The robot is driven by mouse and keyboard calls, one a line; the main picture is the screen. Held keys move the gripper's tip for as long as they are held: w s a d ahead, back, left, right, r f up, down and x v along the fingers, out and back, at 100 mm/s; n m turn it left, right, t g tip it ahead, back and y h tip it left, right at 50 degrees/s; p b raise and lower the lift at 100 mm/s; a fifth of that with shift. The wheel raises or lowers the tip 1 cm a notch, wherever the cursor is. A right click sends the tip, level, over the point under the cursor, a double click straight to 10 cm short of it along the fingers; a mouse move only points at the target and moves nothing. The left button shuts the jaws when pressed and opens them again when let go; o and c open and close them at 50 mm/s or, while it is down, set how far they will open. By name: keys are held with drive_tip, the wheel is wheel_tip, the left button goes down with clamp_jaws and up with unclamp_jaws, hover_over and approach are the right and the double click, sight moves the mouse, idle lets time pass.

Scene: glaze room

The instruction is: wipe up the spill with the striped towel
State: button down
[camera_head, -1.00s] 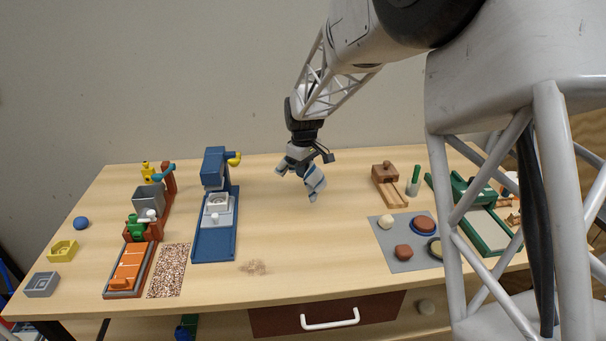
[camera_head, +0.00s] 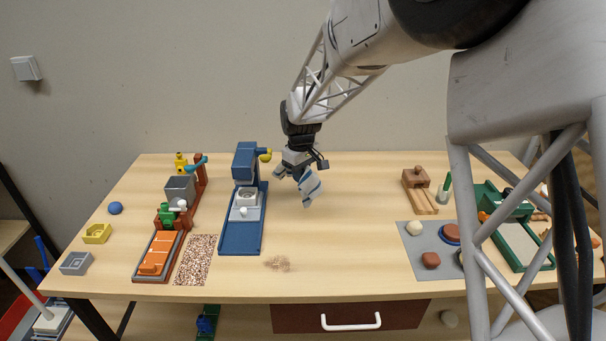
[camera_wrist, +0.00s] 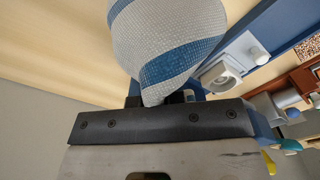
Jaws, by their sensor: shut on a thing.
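The striped towel (camera_head: 309,187), white with blue stripes, hangs from my gripper (camera_head: 297,175) above the middle of the table. My gripper is shut on it. In the wrist view the towel (camera_wrist: 170,40) fills the upper middle, bunched in front of my gripper (camera_wrist: 155,98); the fingertips are mostly hidden behind it. The spill (camera_head: 277,263) is a light brown, patchy stain near the table's front edge, in front of and slightly left of the towel. The towel is apart from it.
A blue press-like device (camera_head: 242,235) stands left of the towel, with a speckled mat (camera_head: 196,260) and an orange-topped tray (camera_head: 157,256) further left. A grey mat (camera_head: 425,270) with round pieces lies at the right. The tabletop between is clear.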

approach(301, 210)
drive_tip(key=shift+f, duration=2.65)
drive_tip(key=shift+c, duration=1.4)
unclamp_jaws()
drive_tip(key=shift+f, duration=0.2)
drive_tip(key=shift+f, duration=1)
clamp_jaws()
drive_tip(key=shift+r, duration=0.1)
